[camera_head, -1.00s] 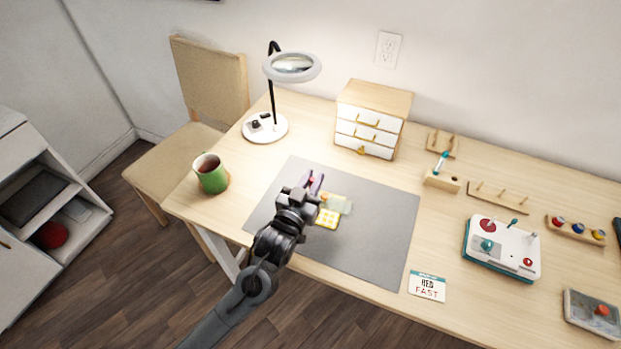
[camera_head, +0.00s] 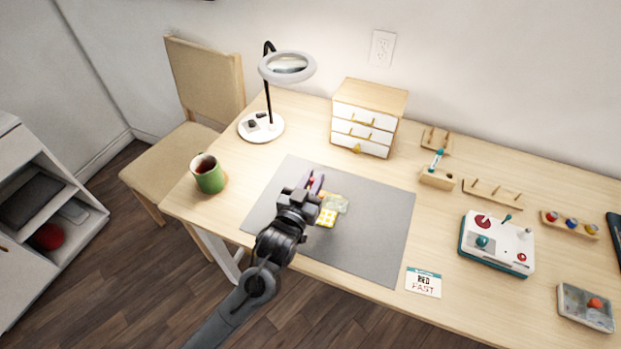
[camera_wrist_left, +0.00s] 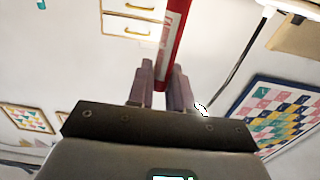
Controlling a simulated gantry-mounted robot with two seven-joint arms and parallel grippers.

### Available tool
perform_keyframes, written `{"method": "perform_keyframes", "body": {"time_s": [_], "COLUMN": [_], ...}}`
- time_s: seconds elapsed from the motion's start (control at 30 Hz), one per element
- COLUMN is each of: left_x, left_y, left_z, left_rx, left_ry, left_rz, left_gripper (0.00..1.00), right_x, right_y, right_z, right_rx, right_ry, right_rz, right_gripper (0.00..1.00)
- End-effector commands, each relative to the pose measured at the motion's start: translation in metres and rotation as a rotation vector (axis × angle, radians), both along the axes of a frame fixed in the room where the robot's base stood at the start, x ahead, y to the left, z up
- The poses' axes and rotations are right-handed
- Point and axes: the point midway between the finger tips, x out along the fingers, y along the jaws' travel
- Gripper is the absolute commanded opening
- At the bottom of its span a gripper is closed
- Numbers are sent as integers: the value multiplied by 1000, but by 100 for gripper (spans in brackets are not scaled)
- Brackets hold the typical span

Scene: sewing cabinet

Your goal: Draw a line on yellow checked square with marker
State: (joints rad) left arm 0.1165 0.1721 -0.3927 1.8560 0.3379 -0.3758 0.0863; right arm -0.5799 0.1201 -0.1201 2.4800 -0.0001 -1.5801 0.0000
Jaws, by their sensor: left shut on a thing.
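My left gripper (camera_head: 312,183) is over the left-middle part of the grey mat. In the left wrist view it (camera_wrist_left: 161,75) is shut on a red marker (camera_wrist_left: 175,40) with a pale label strip. I cannot tell whether the marker touches the square. My right gripper is not in view.
The grey mat (camera_head: 375,240) is clear on its right side. A green mug (camera_head: 208,178), magnifier lamp (camera_head: 262,127) and small drawer cabinet (camera_head: 365,118) stand around it. A card (camera_head: 424,283) lies off the mat's lower right corner; a joystick box (camera_head: 496,245) is farther right.

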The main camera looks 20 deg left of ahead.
Motion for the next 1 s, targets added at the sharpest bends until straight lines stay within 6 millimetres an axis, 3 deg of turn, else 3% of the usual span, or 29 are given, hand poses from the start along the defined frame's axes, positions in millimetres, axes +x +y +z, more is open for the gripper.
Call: {"method": "perform_keyframes", "body": {"time_s": [1.0], "left_x": [0], "left_y": [-10], "left_z": [0], "left_rx": [-1], "left_ry": [2], "left_rz": [0], "left_gripper": [0], "right_x": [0], "right_y": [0], "right_z": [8], "right_rx": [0], "right_ry": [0], "right_rz": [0], "right_gripper": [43]}}
